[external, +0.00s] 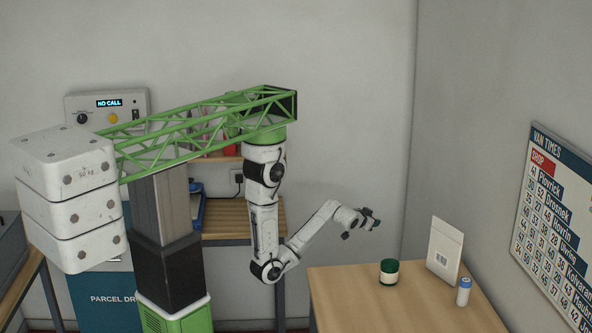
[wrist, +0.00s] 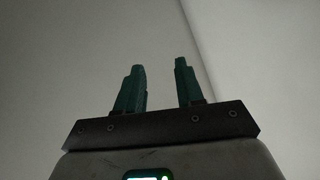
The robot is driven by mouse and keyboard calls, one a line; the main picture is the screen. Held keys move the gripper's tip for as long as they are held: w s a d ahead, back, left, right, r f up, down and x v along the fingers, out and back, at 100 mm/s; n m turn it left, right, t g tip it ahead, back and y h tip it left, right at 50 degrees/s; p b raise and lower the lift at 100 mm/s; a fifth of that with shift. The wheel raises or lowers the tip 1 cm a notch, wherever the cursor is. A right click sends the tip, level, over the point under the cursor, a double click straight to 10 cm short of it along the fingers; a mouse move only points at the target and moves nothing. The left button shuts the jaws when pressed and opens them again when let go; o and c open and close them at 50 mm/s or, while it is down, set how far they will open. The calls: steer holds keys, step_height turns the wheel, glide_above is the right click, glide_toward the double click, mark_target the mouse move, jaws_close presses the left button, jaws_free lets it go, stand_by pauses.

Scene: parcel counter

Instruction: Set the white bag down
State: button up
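The white bag (external: 444,250) stands upright on the wooden table (external: 385,310) at the right in the external view. It has a small dark label on its front. My gripper (external: 376,223) is in the air to the left of the bag, above the table's far left part, and apart from it. In the wrist view my gripper (wrist: 160,88) has its two green fingers spread with a gap between them. Nothing is between the fingers, and only bare wall shows beyond them.
A dark green jar (external: 389,272) with a pale label stands left of the bag. A small white bottle with a blue top (external: 463,291) stands in front of the bag at the right. The table's front left is clear. A timetable board (external: 560,220) hangs on the right wall.

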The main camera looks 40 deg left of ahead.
steer(key=s+a+f+g, duration=0.2)
steer(key=s+f+g, duration=0.2)
steer(key=s, duration=0.4)
steer(key=s+a+f+n+g, duration=0.1)
steer(key=s+f+g, duration=0.3)
steer(key=s, duration=0.5)
steer(key=s+a+f+n+g, duration=0.1)
steer(key=s+f+g, duration=0.3)
steer(key=s+f, duration=0.4)
steer(key=shift+s+a+h, duration=0.4)
steer(key=shift+s+a, duration=0.1)
steer(key=shift+a, duration=0.35)
